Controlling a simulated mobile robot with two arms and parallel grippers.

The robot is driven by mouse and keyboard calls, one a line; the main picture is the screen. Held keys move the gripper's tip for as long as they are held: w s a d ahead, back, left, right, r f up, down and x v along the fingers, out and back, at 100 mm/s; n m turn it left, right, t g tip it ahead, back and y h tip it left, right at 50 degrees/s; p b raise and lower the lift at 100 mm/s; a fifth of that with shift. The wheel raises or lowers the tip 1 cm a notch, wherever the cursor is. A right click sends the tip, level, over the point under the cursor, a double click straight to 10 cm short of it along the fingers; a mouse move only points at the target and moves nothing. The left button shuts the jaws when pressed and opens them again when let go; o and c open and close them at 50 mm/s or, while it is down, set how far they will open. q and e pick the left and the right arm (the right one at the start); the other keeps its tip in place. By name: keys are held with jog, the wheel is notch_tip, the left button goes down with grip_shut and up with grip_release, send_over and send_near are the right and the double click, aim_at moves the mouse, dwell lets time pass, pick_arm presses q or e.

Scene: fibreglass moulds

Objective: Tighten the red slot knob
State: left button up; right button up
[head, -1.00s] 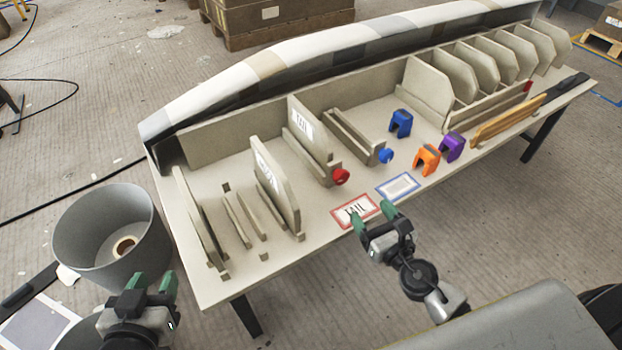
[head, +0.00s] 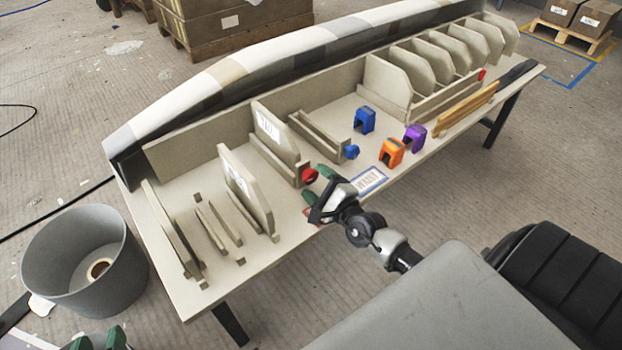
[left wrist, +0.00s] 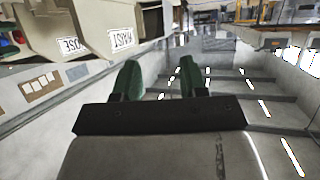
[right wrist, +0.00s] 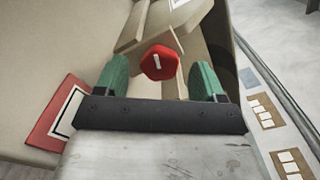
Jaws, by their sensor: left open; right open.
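The red slot knob (head: 309,175) sits at the front end of a slot rail that holds an upright panel (head: 270,130) on the bench. In the right wrist view the red knob (right wrist: 158,63) faces the camera, with a white line near-upright on its face. My right gripper (head: 318,184) is open at the knob's front. Its green fingers stand on both sides of the knob in the right wrist view, with gaps showing; I cannot tell how deep they reach. My left gripper (head: 98,341) is open and empty, low at the left, away from the bench.
A blue knob (head: 351,152) ends the neighbouring empty slot. Blue (head: 364,119), orange (head: 391,152) and purple (head: 414,137) clamp-like blocks stand to the right. A blue-framed card (head: 370,181) lies beside my right gripper. A red-framed card (right wrist: 50,112) lies close by. A grey bin (head: 75,252) stands left.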

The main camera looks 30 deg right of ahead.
jog(key=shift+w+a, duration=0.1)
jog(key=shift+w, duration=1.05)
pick_arm(q)
jog(key=shift+w+d+r+t, duration=0.15)
jog(key=shift+w+r+t, duration=0.15)
jog(key=shift+r+t, duration=0.15)
pick_arm(e)
jog(key=c, duration=0.9)
jog(key=shift+m, duration=0.3)
